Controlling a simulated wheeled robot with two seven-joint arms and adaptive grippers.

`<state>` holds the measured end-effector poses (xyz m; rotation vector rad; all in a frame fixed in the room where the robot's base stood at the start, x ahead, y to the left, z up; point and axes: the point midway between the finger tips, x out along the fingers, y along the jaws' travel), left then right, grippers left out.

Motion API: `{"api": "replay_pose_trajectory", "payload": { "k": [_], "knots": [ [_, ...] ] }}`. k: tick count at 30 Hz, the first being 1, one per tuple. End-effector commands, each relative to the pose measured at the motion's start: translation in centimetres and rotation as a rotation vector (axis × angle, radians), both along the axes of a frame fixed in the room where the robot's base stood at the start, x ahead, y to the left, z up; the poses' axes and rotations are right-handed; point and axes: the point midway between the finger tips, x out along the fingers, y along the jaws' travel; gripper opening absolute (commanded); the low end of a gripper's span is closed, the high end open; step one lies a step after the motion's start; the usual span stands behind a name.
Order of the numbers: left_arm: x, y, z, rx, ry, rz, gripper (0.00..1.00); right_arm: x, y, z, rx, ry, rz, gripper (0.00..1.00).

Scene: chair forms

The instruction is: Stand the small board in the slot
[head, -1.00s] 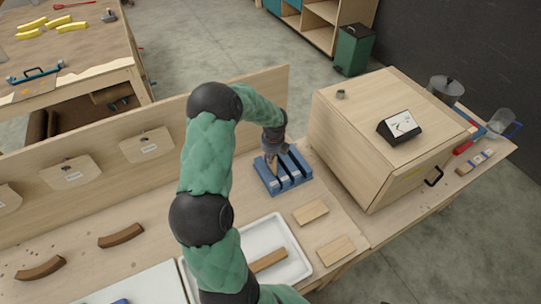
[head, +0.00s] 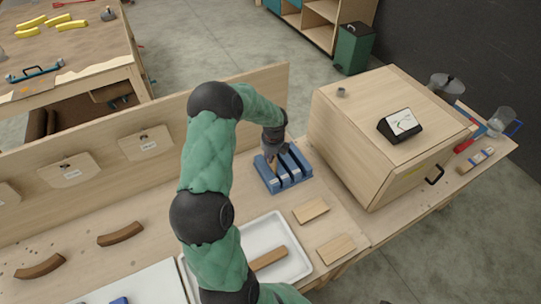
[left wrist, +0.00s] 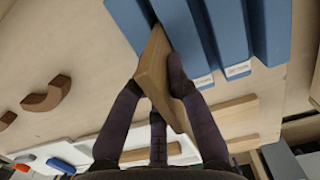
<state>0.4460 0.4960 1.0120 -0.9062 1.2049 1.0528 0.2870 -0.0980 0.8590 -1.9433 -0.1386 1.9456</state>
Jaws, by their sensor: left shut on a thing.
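My left gripper (head: 272,153) is above the left part of the blue slotted rack (head: 290,181). It is shut on the small wooden board, whose light brown face (left wrist: 156,68) shows between the fingers (left wrist: 155,92) in the left wrist view. The board is tilted in that view, and its far end lies at the gap between blue bars of the rack (left wrist: 215,30). How deep it reaches into the slot cannot be told. In the head view the board is mostly hidden by the gripper. My right gripper is not in view.
Two pale flat boards (head: 311,211) lie right of a white tray (head: 290,262) holding a brown piece (head: 268,258). A large wooden box (head: 385,140) stands close right of the rack. An upright panel (head: 150,125) runs behind. Curved brown pieces (head: 121,234) lie at left.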

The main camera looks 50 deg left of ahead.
Motion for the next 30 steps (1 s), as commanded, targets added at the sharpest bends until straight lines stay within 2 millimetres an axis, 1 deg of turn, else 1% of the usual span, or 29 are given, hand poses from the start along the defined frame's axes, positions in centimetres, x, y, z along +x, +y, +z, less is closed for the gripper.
{"api": "replay_pose_trajectory", "payload": {
  "k": [30],
  "knots": [
    [0.0, 0.0, -1.8, 0.001, 0.0, 0.0, 0.0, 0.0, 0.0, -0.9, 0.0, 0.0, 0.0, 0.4]
  ]
}}
